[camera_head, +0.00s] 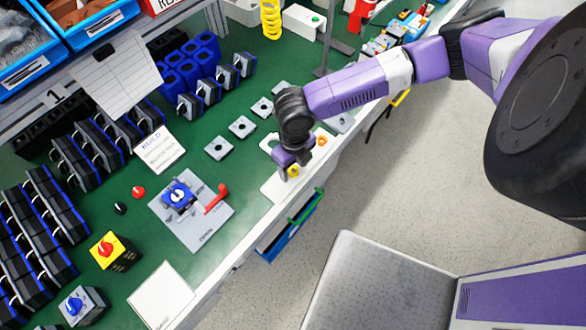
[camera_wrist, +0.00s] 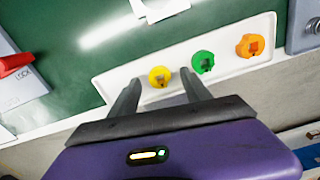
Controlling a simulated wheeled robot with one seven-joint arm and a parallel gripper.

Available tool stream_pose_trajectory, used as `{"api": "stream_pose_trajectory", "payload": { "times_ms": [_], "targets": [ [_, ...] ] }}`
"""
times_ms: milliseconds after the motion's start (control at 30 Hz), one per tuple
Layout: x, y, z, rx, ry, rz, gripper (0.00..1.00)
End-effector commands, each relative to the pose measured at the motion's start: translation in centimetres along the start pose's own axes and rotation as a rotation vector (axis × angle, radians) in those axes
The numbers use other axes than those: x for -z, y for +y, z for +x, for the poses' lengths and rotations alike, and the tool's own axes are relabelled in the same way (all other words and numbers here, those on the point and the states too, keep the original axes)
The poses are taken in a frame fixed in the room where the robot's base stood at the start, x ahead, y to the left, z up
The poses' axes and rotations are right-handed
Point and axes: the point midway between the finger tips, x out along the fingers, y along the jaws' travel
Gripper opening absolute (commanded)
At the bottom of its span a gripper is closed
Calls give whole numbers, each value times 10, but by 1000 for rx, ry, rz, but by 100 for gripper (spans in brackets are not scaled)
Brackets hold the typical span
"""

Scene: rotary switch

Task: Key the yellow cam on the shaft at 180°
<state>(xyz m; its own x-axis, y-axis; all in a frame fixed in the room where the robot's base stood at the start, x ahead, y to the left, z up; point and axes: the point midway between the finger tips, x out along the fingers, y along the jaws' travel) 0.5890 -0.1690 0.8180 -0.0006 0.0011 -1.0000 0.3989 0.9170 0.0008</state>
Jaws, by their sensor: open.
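The yellow cam (camera_wrist: 159,76) lies on a white tray (camera_wrist: 110,82). It is a small ring with a central opening, left of the green cam (camera_wrist: 203,61) and orange cam (camera_wrist: 250,45). In the head view the yellow cam (camera_head: 293,172) shows just below my gripper (camera_head: 291,160). My gripper (camera_wrist: 159,78) is open, its fingers on either side of the yellow cam in the wrist view; contact cannot be told. A blue switch body (camera_head: 178,195) sits on a grey plate (camera_head: 203,230) with a red lever (camera_head: 217,198). Its centre is too small to make out the shaft's keying.
A yellow box with a red knob (camera_head: 108,250) and a grey box with a blue knob (camera_head: 80,303) stand at lower left. A blue bin (camera_head: 290,228) hangs off the front edge.

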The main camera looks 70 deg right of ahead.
Motion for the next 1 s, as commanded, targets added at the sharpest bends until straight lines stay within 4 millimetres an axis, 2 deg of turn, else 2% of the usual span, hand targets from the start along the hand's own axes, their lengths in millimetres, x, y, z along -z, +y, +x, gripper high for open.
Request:
{"api": "stream_pose_trajectory", "payload": {
  "times_ms": [233, 500, 533, 833, 1000],
  "targets": [
    [0, 0, 2, 1, -1, 0, 56],
    [0, 0, 2, 1, -1, 0, 3],
    [0, 0, 2, 1, -1, 0, 0],
    [0, 0, 1, 1, -1, 1, 0],
    [-1, -1, -8, 1, -2, 1, 0]
  ]
}}
